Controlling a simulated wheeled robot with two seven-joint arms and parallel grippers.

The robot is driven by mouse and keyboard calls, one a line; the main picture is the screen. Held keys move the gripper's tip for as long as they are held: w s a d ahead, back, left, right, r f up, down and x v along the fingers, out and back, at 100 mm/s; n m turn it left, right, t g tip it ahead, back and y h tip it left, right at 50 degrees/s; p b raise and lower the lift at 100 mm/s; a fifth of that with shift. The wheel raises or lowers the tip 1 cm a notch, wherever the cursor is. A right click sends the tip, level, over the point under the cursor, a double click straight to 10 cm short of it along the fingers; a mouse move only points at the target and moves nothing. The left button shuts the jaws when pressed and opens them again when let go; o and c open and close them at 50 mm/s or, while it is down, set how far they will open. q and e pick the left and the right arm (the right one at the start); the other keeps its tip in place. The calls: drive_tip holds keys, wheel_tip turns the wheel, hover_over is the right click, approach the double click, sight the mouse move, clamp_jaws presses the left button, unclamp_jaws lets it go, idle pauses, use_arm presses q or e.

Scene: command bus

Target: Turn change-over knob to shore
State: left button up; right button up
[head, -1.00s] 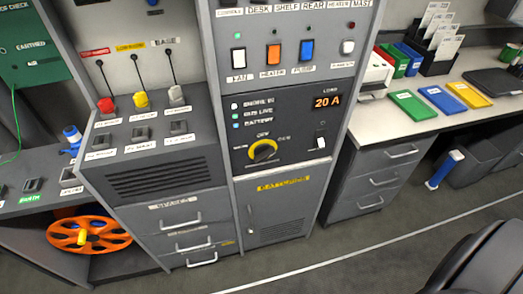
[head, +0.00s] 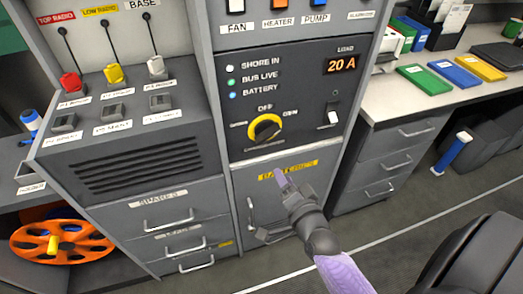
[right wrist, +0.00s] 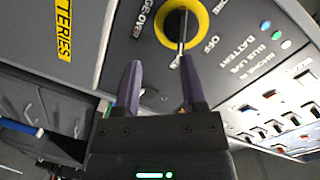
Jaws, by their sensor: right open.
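The change-over knob (head: 265,128), a black grip bar on a yellow ring, is on the dark panel below the battery light. The word OFF is above it; smaller side labels are hard to read. Its bar looks slanted, but I cannot tell which mark it points at. My right gripper (head: 281,177) is below the knob, in front of the cabinet door. In the right wrist view, the knob (right wrist: 182,24) is ahead of the open, empty jaws (right wrist: 158,61), nearer the right finger. My left gripper is not in view.
A yellow BATTERIES label (head: 288,169) and a door with a handle are below the panel. A sloped console with red, yellow and white handsets is left.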

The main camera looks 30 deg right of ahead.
sight(271, 136)
drive_tip(key=shift+m+t+h, duration=0.5)
drive_tip(key=shift+m, duration=0.2)
drive_tip(key=w+d+r+b, duration=0.1)
drive_tip(key=w, duration=0.2)
drive_tip(key=w+d+r+b, duration=0.1)
drive_tip(key=w, duration=0.2)
drive_tip(key=w+d, duration=0.1)
drive_tip(key=w, duration=0.2)
drive_tip(key=shift+r+b, duration=0.4)
drive_tip(key=shift+w+d+r, duration=0.1)
drive_tip(key=shift+w, duration=0.5)
clamp_jaws()
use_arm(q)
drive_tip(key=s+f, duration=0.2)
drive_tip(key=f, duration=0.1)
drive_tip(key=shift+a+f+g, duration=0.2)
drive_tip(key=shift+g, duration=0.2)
